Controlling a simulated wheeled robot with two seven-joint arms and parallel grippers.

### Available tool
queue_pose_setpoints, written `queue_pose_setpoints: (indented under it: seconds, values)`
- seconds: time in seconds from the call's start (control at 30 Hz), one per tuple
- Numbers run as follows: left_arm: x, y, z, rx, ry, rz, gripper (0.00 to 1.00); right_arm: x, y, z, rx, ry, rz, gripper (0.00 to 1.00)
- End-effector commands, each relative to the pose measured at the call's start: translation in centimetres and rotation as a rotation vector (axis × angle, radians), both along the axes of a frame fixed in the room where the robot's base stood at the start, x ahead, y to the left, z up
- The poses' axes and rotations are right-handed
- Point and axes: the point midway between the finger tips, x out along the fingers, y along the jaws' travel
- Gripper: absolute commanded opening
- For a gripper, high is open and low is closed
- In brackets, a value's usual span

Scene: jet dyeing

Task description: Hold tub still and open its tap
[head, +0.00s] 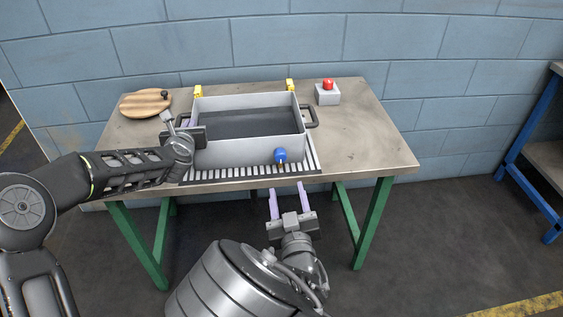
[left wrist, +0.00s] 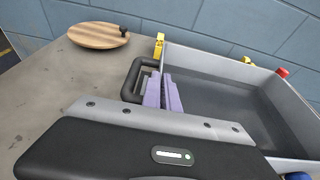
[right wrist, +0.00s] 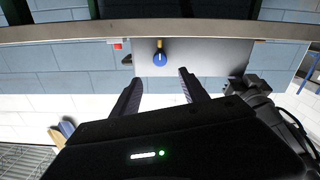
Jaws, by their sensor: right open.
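The grey tub (head: 230,152) stands on the table with a dark inside. Its blue tap (head: 280,155) is low on the front wall, right of centre; in the right wrist view the tap (right wrist: 160,59) lies beyond and between the fingertips. My left gripper (head: 189,124) is at the tub's left side. In the left wrist view its purple fingers (left wrist: 163,92) are close together beside the black left handle (left wrist: 132,80); I cannot tell whether they clamp it. My right gripper (head: 288,187) is open and empty, in front of the table edge and below the tap, apart from it.
A slatted grate (head: 312,155) lies under the tub's front. A round wooden board (head: 145,104) is at the table's back left. A grey box with a red button (head: 328,85) stands right of the tub. The table's right part (head: 370,140) is clear.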

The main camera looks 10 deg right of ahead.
Motion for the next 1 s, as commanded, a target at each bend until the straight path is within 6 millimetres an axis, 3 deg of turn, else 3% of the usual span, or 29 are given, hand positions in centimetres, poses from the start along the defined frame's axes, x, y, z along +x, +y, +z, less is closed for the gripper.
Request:
queue_pose_setpoints:
  seconds: [0.17,0.63,0.8,1.0]
  values:
    - [0.0,0.0,0.0,0.000,0.000,0.000,0.00,1.7,-0.1,0.0,-0.001,-0.001,-0.001,0.52]
    - [0.0,0.0,0.0,0.000,0.000,0.000,0.00,10.2,0.0,0.0,-0.002,-0.001,0.000,0.52]
    - [0.0,0.0,0.0,0.000,0.000,0.000,0.00,11.5,0.0,0.0,-0.002,0.000,0.000,0.52]
    - [0.0,0.0,0.0,0.000,0.000,0.000,0.00,11.7,0.0,0.0,-0.001,0.000,0.001,0.52]
